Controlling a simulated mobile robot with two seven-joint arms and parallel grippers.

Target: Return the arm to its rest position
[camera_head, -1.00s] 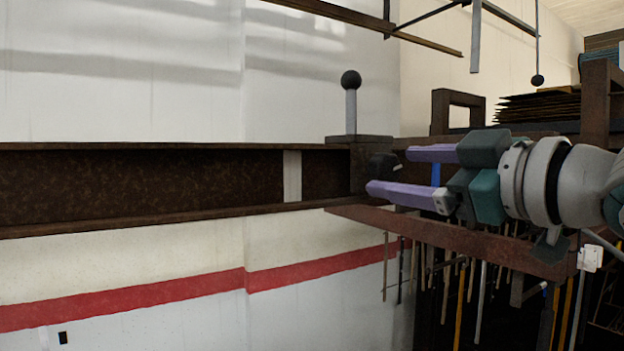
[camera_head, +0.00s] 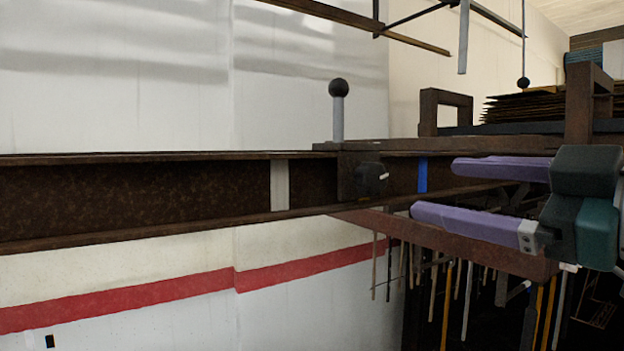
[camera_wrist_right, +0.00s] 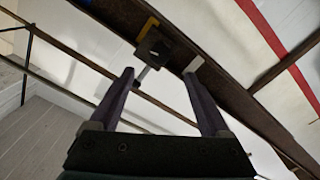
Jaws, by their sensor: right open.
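My right gripper (camera_head: 465,190) is in the right part of the head view, with two purple fingers spread apart and nothing between them. It is to the right of the dark carriage (camera_head: 362,175) on the brown rail (camera_head: 130,200), apart from it. A grey lever with a black ball knob (camera_head: 338,88) stands upright on the carriage. In the right wrist view my right gripper (camera_wrist_right: 160,85) is open, and the carriage (camera_wrist_right: 158,45) shows beyond the fingertips. My left gripper is not in view.
A pale mark (camera_head: 279,185) and a blue mark (camera_head: 422,174) are on the rail, left and right of the carriage. A rusty beam (camera_head: 450,240) with hanging rods runs below the gripper. Stacked sheets (camera_head: 530,106) lie behind. Open room lies before the white wall (camera_head: 110,80).

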